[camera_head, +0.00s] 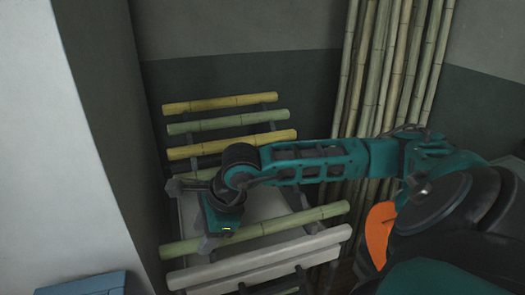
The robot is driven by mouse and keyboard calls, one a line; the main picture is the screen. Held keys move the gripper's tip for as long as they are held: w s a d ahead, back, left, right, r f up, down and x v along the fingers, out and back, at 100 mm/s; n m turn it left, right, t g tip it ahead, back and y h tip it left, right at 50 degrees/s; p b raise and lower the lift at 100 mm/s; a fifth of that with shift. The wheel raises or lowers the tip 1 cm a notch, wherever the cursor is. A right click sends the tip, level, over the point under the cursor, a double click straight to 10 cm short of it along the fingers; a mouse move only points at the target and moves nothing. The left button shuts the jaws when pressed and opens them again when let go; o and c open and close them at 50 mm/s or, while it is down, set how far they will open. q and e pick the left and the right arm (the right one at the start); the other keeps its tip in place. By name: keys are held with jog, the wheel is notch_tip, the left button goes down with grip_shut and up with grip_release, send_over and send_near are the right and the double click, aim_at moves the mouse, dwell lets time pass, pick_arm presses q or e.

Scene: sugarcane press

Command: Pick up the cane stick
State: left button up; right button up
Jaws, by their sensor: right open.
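Several cane sticks lie crosswise on a rack: a yellow one (220,103) at the top, a green one (228,121) below it and another yellow one (265,139) under that. A lower green cane stick (290,223) lies nearer to me. My right gripper (209,243) is open and points down at the left part of this lower stick. Its fingertips overlap the stick in the picture; I cannot tell whether they touch it. My right wrist and forearm hide the middle of the rack. My left gripper is not in view.
Pale bars (270,257) cross the rack's near end, just below the lower green stick. Tall cane poles (378,80) stand against the back wall. A white wall (55,170) closes off the left side, with a blue box (85,284) at the bottom left.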

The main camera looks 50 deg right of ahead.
aim_at(199, 240)
jog(key=x, duration=0.3)
jog(key=shift+w, duration=0.1)
jog(key=shift+c, duration=0.2)
grip_shut()
